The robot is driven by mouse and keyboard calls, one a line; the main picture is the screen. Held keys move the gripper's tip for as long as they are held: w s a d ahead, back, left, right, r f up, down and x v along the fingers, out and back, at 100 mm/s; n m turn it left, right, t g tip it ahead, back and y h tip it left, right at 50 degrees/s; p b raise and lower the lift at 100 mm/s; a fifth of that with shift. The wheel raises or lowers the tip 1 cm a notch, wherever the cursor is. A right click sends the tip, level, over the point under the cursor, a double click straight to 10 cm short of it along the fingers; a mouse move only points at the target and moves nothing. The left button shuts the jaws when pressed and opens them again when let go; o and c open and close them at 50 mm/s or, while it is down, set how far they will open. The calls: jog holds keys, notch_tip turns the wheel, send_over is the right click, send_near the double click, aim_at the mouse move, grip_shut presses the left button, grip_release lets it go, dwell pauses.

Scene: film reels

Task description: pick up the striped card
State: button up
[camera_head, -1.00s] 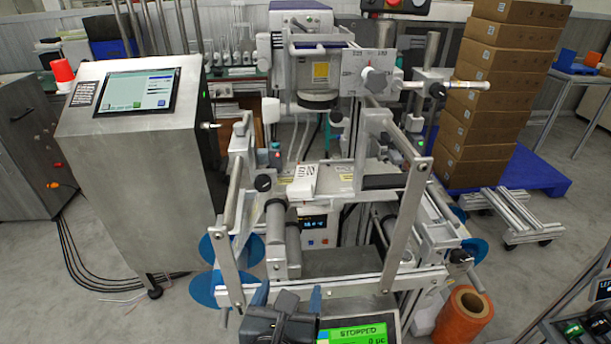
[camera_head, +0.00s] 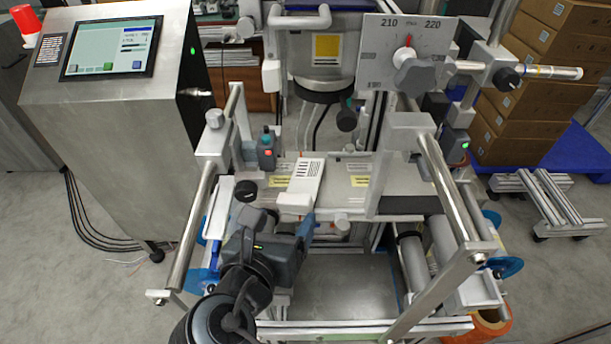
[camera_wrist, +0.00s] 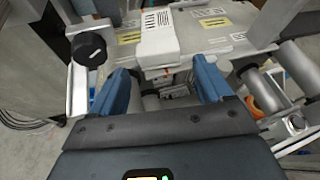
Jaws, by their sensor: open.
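The striped card (camera_head: 307,180) is white with black bars. It lies on the machine's metal deck, with a white block (camera_head: 292,203) at its near end. In the wrist view the card (camera_wrist: 154,22) shows at the top centre, beyond the fingertips. My gripper (camera_head: 278,219) is just in front of the card and the white block, on the near side of the deck. In the wrist view its two blue fingers (camera_wrist: 160,76) are spread apart with nothing between them. I cannot tell how high the fingertips are relative to the card.
Metal bars (camera_head: 202,220) and (camera_head: 450,185) slope down on either side of the arm. A round black knob (camera_head: 246,190) stands left of the card. A dial plate (camera_head: 405,50) rises behind at right. A cabinet with a screen (camera_head: 110,48) stands at left.

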aim_at(294, 197)
jog(key=x, duration=0.7)
jog(key=shift+w+a+r, duration=0.1)
jog(key=shift+w, duration=0.25)
jog(key=c, duration=0.8)
jog(key=shift+r+p, duration=0.1)
jog(key=shift+p, duration=0.2)
jog(key=shift+r+p, duration=1.45)
jog(key=shift+p, duration=0.85)
jog(key=shift+r+p, duration=0.3)
jog(key=shift+p, duration=0.2)
